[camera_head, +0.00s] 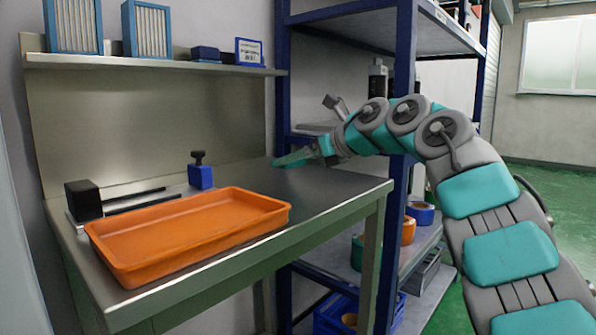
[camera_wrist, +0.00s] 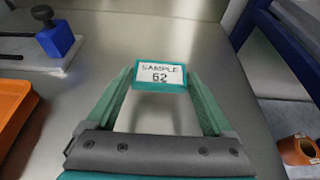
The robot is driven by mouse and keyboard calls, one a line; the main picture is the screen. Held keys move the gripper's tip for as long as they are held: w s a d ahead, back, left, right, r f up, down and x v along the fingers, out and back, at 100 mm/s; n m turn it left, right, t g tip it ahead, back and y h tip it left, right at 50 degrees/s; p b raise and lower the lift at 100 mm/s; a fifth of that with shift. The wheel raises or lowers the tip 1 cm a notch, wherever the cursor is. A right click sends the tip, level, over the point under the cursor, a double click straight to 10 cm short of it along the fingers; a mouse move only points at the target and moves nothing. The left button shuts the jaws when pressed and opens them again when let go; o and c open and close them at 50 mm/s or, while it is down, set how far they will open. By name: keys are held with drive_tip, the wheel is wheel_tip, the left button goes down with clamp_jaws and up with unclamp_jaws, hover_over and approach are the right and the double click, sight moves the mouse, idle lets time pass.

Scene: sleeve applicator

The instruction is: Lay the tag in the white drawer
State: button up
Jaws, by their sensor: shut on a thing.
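The tag (camera_wrist: 160,75) is a small white plate with a teal border, reading "SAMPLE 62". It shows in the wrist view between the tips of my gripper (camera_wrist: 160,79), which is shut on it. In the head view my gripper (camera_head: 294,158) is low over the right back part of the steel bench, and the tag cannot be made out there. I cannot tell whether the tag touches the bench top. No white drawer shows in either view.
An orange tray (camera_head: 190,235) lies on the steel bench (camera_head: 325,190). Behind it are a blue block with a black knob (camera_head: 201,172) and a black box (camera_head: 84,200). A blue shelf rack (camera_head: 402,80) stands to the right. The bench around my gripper is clear.

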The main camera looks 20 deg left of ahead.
sight(298, 183)
wheel_tip(298, 183, down, 3)
drive_tip(key=shift+f+b, duration=0.15)
drive_tip(key=shift+b, duration=0.6)
drive_tip(key=shift+f, duration=0.15)
drive_tip(key=o, duration=1.1)
drive_tip(key=shift+d+r, duration=0.1)
drive_tip(key=shift+r, duration=0.15)
drive_tip(key=b+v, duration=0.1)
drive_tip(key=v, duration=1.1)
drive_tip(key=shift+s+b, duration=0.1)
drive_tip(key=shift+b, duration=0.2)
